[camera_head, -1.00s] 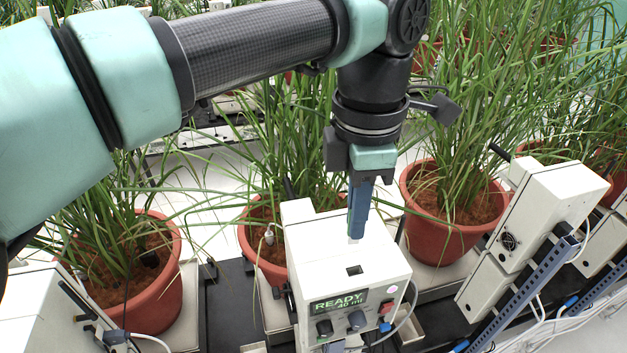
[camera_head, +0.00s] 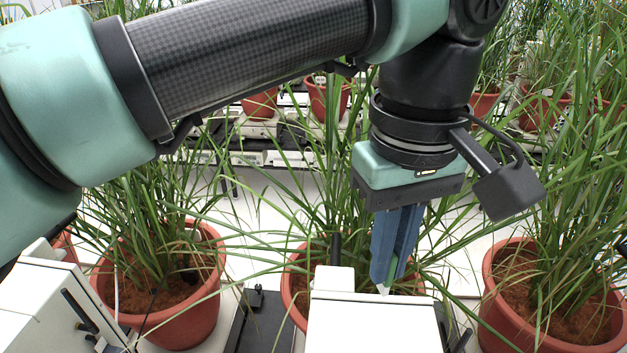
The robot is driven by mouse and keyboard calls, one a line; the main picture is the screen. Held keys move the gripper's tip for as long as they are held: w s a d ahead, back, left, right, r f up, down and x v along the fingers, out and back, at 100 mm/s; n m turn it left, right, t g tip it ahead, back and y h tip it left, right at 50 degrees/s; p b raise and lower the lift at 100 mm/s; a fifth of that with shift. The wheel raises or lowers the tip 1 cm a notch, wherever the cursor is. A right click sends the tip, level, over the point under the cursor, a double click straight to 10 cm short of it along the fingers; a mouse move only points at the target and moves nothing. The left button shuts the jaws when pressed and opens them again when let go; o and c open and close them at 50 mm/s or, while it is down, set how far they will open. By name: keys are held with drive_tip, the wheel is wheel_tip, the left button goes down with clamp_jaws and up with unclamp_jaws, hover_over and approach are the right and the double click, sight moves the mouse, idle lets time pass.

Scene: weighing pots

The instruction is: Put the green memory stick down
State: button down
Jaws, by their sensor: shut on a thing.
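My gripper (camera_head: 388,276) points down with its blue fingers shut on the green memory stick (camera_head: 392,270). Only a thin green sliver of the stick shows between the fingertips, with a pale tip (camera_head: 383,290) below them. The fingertips show over the back part of the top of a white box (camera_head: 375,325) at the bottom middle. I cannot tell whether the stick's tip touches the box or hangs just above it.
Potted grass stands in red-brown pots at the left (camera_head: 170,300), behind the box, and at the right (camera_head: 540,310). Another white box (camera_head: 45,310) is at the lower left. Long leaves hang around my gripper. A dark strip (camera_head: 258,320) lies left of the middle box.

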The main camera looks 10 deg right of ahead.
sight(382, 291)
wheel_tip(382, 291, down, 6)
drive_tip(key=shift+f+p, duration=0.1)
drive_tip(key=shift+p, duration=0.65)
drive_tip(key=shift+f, duration=0.4)
drive_tip(key=shift+f+b, duration=0.2)
drive_tip(key=shift+b, duration=0.1)
drive_tip(key=c, duration=1)
unclamp_jaws()
drive_tip(key=shift+r, duration=0.1)
drive_tip(key=shift+o, duration=0.2)
drive_tip(key=shift+r+p, duration=0.3)
drive_tip(key=shift+p, duration=0.1)
wheel_tip(382, 291, up, 12)
drive_tip(key=shift+f+b, duration=0.1)
drive_tip(key=shift+b, duration=1)
